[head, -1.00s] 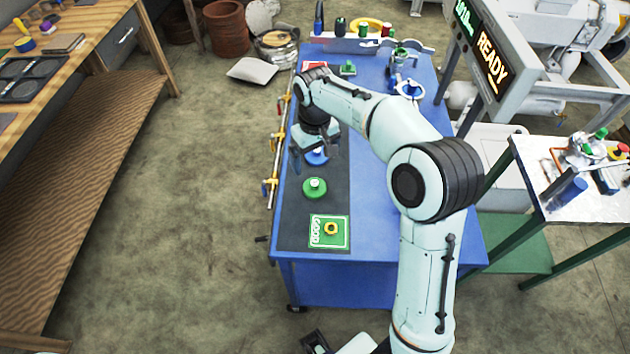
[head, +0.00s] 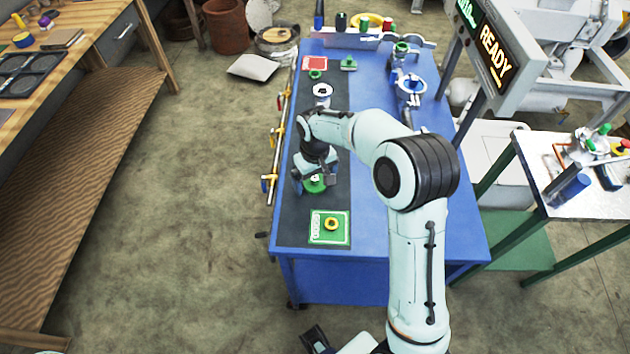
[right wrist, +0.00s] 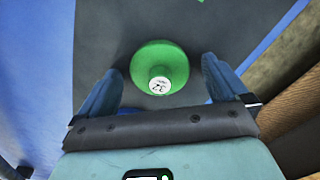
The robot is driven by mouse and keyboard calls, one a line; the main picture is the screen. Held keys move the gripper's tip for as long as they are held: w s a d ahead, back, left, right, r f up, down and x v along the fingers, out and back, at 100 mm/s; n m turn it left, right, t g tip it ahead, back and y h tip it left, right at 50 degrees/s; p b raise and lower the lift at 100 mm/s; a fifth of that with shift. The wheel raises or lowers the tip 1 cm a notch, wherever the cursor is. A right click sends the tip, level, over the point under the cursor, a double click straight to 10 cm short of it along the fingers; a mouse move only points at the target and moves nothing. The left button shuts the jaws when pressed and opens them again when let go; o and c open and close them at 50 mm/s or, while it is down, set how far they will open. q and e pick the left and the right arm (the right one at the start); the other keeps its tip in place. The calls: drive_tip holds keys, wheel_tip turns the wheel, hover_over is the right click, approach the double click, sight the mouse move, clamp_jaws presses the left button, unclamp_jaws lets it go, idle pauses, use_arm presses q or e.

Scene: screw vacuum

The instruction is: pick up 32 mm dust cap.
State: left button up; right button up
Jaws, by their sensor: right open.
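A green round cap (head: 314,187) with a raised knob sits on the dark mat on the blue table. In the right wrist view the green cap (right wrist: 160,62) shows a white label on its knob, with dark marks that look like digits. My right gripper (head: 316,181) is open just above it and partly covers it in the head view. In the wrist view its two fingers stand apart, with the cap between and slightly beyond their tips; no contact shows. My left gripper is not in view.
A green card with a yellow ring (head: 331,224) lies nearer on the mat (head: 290,220). A white ring-shaped part (head: 322,90) and a red card (head: 314,63) are farther back. Metal fittings (head: 410,85) stand at the back right. A yellow-jointed rod (head: 273,150) runs along the table's left edge.

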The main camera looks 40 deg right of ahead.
drive_tip(key=shift+c, duration=0.3)
drive_tip(key=c, duration=1)
drive_tip(key=shift+r, duration=0.15)
drive_tip(key=shift+c, duration=0.2)
